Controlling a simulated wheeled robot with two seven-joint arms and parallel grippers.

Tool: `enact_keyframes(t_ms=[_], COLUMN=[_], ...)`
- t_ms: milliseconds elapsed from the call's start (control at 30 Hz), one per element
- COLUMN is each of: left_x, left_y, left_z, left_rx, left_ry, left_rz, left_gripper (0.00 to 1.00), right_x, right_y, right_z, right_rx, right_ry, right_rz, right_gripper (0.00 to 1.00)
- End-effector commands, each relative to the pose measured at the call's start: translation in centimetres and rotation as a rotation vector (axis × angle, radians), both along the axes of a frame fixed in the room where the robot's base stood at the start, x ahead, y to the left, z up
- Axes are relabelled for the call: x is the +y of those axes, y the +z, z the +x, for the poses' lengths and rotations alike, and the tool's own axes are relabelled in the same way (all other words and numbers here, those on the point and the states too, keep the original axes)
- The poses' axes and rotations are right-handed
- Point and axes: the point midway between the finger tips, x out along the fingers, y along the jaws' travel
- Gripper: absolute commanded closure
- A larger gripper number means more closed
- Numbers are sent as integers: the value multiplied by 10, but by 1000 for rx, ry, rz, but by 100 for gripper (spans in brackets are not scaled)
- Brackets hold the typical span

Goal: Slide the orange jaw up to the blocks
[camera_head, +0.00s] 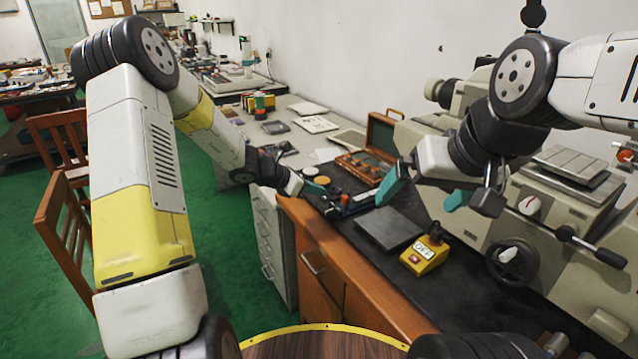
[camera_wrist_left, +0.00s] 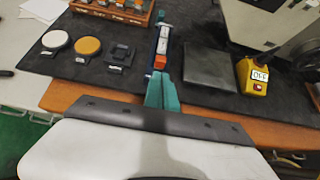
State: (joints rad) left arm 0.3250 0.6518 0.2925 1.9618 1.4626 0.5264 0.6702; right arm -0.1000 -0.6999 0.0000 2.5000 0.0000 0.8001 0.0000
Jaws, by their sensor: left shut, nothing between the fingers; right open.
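The orange jaw (camera_wrist_left: 159,62) sits at the near end of a narrow dark holder in the left wrist view. Pale blocks (camera_wrist_left: 163,42) lie in line beyond it, and any gap between jaw and blocks is too small to tell. A blue end piece (camera_wrist_left: 166,16) is at the holder's far end. My left gripper (camera_wrist_left: 161,92) is shut and empty, its teal fingers just on the near side of the orange jaw; contact is unclear. In the head view my left gripper (camera_head: 322,189) is beside the holder (camera_head: 352,207). My right gripper (camera_head: 414,207) is open and empty, above the bench to the right.
A white disc (camera_wrist_left: 55,39), an orange disc (camera_wrist_left: 88,46) and a dark square part (camera_wrist_left: 121,54) lie left of the holder. A dark plate (camera_wrist_left: 209,66) and a yellow switch box (camera_wrist_left: 252,76) lie right. An open wooden case (camera_head: 380,140) stands behind.

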Motion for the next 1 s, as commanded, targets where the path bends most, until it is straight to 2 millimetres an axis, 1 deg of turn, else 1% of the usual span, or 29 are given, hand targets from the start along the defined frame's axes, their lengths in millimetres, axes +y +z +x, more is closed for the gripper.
enact_keyframes(t_ms=[167,567,800,1000], left_x=[-8,-35,-48,-51], left_y=[-9,-42,-48,-50], left_z=[5,22,32,34], left_rx=[3,2,1,0], left_ry=[1,-2,0,-1], left_rz=[-3,-1,-1,0], left_gripper=[100,100,100,100], right_x=[0,0,0,0], right_y=[0,0,0,0], right_z=[0,0,0,0], right_rx=[0,0,0,0], right_ry=[0,0,0,0], right_rz=[0,0,0,0], right_gripper=[0,0,0,0])
